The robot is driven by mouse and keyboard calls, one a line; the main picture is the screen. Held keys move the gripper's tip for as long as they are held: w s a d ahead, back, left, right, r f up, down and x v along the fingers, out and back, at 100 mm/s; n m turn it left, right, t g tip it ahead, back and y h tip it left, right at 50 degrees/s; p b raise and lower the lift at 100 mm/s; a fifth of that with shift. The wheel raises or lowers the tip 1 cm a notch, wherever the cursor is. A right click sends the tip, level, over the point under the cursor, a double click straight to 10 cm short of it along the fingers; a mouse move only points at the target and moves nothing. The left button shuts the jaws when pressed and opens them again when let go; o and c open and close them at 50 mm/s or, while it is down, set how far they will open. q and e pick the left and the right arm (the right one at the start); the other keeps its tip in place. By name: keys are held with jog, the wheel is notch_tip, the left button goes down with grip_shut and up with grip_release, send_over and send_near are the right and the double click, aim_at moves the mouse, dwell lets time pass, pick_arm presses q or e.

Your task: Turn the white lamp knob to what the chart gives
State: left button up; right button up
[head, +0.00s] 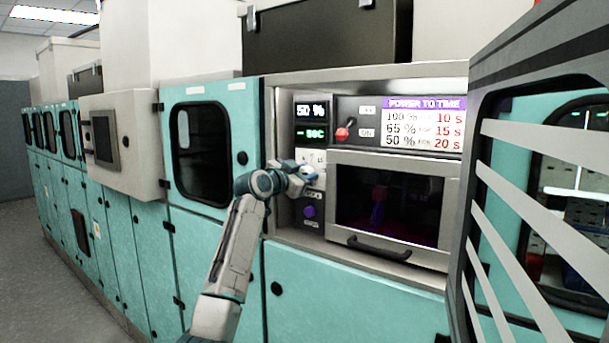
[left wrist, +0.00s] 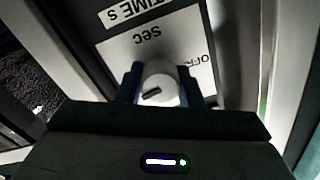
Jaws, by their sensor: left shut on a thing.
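The white lamp knob (left wrist: 160,82) is round with a dark pointer mark, on a white label plate with "sec" and "OFF" printed upside down in the left wrist view. My left gripper (left wrist: 168,84) is shut on it, one dark blue finger on each side. In the head view my left gripper (head: 308,175) is at the control panel and mostly hides the knob. The chart (head: 411,125) is headed "POWER TO TIME" and lists 100 % for 10 s, 65 % for 15 s, 50 % for 20 s. A display (head: 310,110) reads 50 %. My right gripper is out of view.
A second display (head: 310,134) shows a dash and green letters, likely "SEC". A purple knob (head: 309,212) is below my gripper. A red-tipped switch (head: 343,132) sits between OFF and ON labels. A dark-windowed door with a handle (head: 379,249) is right of the knobs.

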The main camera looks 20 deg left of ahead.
pick_arm(q)
jog(key=shift+f, duration=0.15)
jog(key=o, duration=1)
jog(key=shift+c, duration=0.2)
jog(key=shift+s+a, duration=0.1)
jog(key=shift+s, duration=0.1)
jog(key=b+v, duration=0.2)
jog(key=v, duration=0.8)
jog(key=shift+s+b, duration=0.2)
jog(key=shift+b, duration=0.2)
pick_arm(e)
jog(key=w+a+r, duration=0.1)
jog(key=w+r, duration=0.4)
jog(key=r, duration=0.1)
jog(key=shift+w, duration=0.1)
